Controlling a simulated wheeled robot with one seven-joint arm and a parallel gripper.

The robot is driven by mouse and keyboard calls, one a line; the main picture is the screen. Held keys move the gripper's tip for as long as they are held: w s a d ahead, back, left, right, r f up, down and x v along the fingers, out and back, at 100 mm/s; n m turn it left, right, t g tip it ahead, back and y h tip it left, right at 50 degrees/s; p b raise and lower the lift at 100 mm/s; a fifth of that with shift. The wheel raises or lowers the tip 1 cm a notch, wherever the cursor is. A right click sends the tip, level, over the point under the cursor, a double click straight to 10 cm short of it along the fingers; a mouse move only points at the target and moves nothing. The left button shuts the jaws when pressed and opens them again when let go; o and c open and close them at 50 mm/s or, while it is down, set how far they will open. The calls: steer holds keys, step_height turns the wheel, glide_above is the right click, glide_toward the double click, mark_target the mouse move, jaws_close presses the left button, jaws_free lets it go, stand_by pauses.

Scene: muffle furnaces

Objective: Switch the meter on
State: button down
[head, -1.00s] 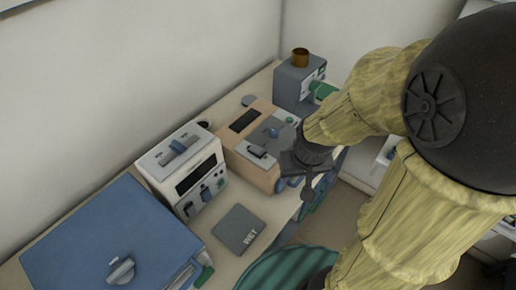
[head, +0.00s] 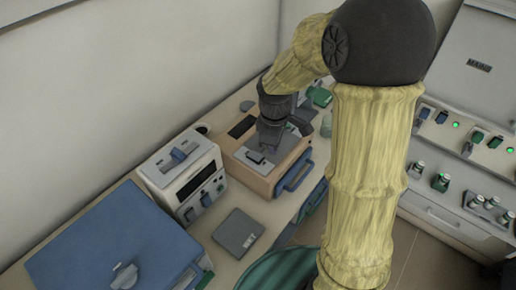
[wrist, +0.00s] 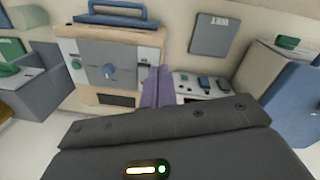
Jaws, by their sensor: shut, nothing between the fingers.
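The meter is not labelled in view. A white box with a dark display and small front switches (head: 206,187) may be it; its switches also show in the wrist view (wrist: 205,82). Right of it in the head view is a tan box with a grey top panel (head: 257,166). In the wrist view the tan box (wrist: 70,48) shows a blue knob, a green button and a dark slot. My gripper (head: 268,148) is over the tan box's panel, shut and empty. In the wrist view its fingers (wrist: 157,75) overlap the panel's right edge; contact is unclear.
A large blue box (head: 110,250) stands at the left of the bench. A flat grey plate (head: 238,233) lies in front of the white box. A panel with green lamps (head: 455,160) is at the right. My arm hides part of the bench's back.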

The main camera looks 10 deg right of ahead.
mark_target(259, 158)
steer(key=w+a+n+g+p, duration=0.1)
steer(key=w+a+n+p, duration=0.2)
steer(key=w+n, duration=0.8)
steer(key=a+n, duration=0.1)
steer(key=n, duration=0.2)
steer(key=shift+w+a+g+h, duration=0.15)
steer(key=shift+w+g+h, duration=0.05)
steer(key=shift+g+h, duration=0.2)
steer(key=shift+f, duration=0.1)
steer(key=f+p, duration=0.1)
steer(key=f, duration=0.3)
steer(key=s+d+f+p, duration=0.1)
steer(key=f+p, duration=0.1)
steer(key=f, duration=0.3)
steer(key=f+p, duration=0.2)
steer(key=f, duration=0.3)
steer(key=shift+s+d, duration=0.15)
steer(key=shift+s, duration=0.05)
